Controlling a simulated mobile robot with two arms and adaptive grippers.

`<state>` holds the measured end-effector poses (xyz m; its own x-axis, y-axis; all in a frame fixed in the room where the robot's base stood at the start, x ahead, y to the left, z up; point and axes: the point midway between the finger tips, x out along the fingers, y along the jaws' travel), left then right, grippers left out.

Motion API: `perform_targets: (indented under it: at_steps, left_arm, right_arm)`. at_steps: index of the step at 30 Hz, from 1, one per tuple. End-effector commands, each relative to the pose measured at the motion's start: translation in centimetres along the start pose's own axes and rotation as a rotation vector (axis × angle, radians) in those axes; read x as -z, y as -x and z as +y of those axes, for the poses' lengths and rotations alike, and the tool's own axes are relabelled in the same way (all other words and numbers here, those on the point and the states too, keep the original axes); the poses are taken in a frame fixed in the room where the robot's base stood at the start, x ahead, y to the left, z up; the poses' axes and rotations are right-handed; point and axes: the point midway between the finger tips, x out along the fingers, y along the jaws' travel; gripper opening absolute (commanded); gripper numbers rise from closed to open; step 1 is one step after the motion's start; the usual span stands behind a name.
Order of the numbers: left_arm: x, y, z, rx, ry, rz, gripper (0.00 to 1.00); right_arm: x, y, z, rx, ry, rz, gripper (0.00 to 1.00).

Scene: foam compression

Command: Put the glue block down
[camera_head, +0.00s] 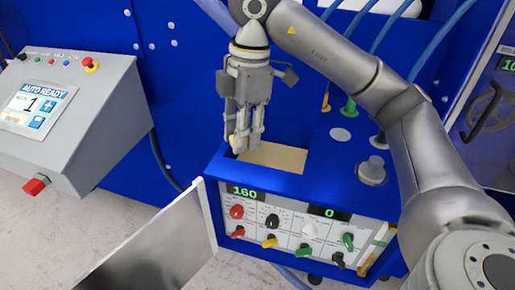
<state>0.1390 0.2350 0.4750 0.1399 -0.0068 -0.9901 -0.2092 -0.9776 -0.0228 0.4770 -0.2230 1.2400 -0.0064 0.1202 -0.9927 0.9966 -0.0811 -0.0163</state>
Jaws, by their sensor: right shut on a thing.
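My right gripper (243,145) hangs pointing down above the left part of the blue machine's top. Its fingers are shut on a small pale tan piece, seemingly the glue block (237,148), which shows only partly at the fingertips. The piece is at the left end of a tan rectangular area (278,158) set in the blue top (330,168). The fingers hide part of it, and I cannot tell whether the block touches the surface below. My left gripper is not in view.
A front panel (290,229) carries coloured knobs and displays reading 160 and 0. A grey knob (373,169) stands right on the top. An open metal flap (165,245) sticks out at front left. A grey control console (75,110) stands at left.

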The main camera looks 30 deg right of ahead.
Motion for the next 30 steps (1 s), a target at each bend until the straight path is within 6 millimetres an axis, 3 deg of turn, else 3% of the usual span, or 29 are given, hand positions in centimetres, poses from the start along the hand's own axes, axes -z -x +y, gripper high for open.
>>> perform_targets:
  at_steps: [3, 9, 12, 14, 19, 22, 26, 30]
  left_arm:
    - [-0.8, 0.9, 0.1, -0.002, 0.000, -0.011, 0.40]
    - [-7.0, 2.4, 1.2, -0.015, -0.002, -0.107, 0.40]
    - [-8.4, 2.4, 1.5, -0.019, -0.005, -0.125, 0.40]
    - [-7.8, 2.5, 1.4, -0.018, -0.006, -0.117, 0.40]
    - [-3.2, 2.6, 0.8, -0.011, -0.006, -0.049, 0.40]
    - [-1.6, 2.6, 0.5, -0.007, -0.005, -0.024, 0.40]
    - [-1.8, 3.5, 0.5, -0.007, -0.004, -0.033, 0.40]
    - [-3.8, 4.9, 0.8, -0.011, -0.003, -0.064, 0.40]
  right_arm:
    - [-2.3, -0.8, 1.6, 0.007, -0.009, 0.000, 0.10]
    - [-6.4, -2.6, 4.8, 0.007, -0.006, 0.000, 0.10]
    - [-7.7, -4.6, 5.7, 0.008, -0.001, 0.000, 0.10]
    - [-8.5, -5.3, 6.3, 0.007, -0.002, -0.001, 0.10]
    - [-9.9, -6.8, 7.3, 0.002, 0.000, -0.002, 0.10]
    - [-10.2, -7.3, 7.6, 0.002, 0.002, -0.002, 0.10]
    - [-11.0, -8.5, 8.0, 0.005, 0.002, -0.004, 0.10]
    - [-11.2, -10.2, 7.9, 0.004, 0.002, -0.003, 0.10]
